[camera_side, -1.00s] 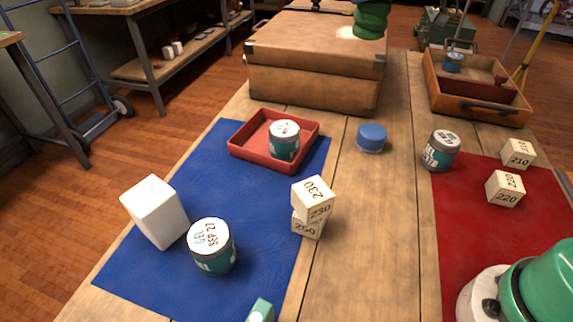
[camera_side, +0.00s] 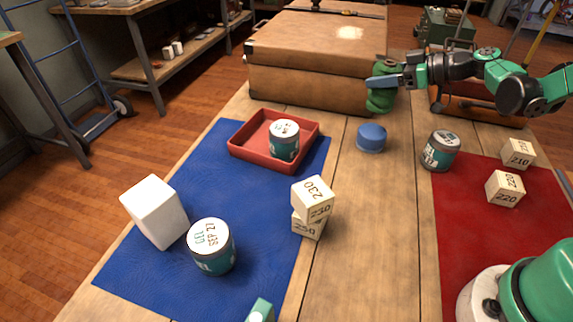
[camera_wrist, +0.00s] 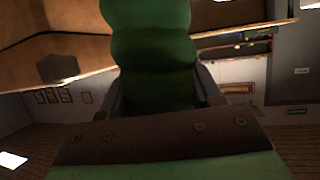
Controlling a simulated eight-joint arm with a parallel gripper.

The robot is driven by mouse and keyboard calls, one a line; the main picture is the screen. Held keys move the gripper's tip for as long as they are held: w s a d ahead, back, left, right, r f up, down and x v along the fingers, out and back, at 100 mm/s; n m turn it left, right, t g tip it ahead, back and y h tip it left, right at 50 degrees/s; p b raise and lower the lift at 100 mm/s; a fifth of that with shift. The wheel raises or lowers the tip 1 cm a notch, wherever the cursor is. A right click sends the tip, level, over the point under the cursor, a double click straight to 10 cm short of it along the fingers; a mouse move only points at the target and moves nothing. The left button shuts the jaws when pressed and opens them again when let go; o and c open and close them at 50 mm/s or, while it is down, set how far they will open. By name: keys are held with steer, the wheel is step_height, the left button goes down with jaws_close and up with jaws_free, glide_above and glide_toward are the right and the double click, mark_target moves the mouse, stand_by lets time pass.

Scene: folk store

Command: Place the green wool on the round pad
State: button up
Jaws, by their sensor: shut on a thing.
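The green wool (camera_side: 380,100) is a dark green, ribbed upright bundle. My gripper (camera_side: 384,82) is shut on its upper part, reaching in from the right. In the side view the wool hangs by the front right corner of the large case, behind and slightly right of a low blue round piece (camera_side: 371,138), which looks like the round pad. The wool's lower end shows above that piece, apart from it. In the wrist view the wool (camera_wrist: 153,55) fills the space between the fingers of my gripper (camera_wrist: 160,88). The pad is not visible there.
The large brown case (camera_side: 310,75) stands behind. A red tray (camera_side: 240,150) with a tin lies left on the blue mat (camera_side: 180,285). Another tin (camera_side: 440,150) stands right of the pad. Number blocks (camera_side: 312,205) are stacked in front. Bare table lies in front of the pad.

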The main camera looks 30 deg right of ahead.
steer(key=shift+f, duration=2.55)
steer(key=shift+f, duration=0.15)
steer(key=o, duration=1.3)
steer(key=shift+c, duration=0.2)
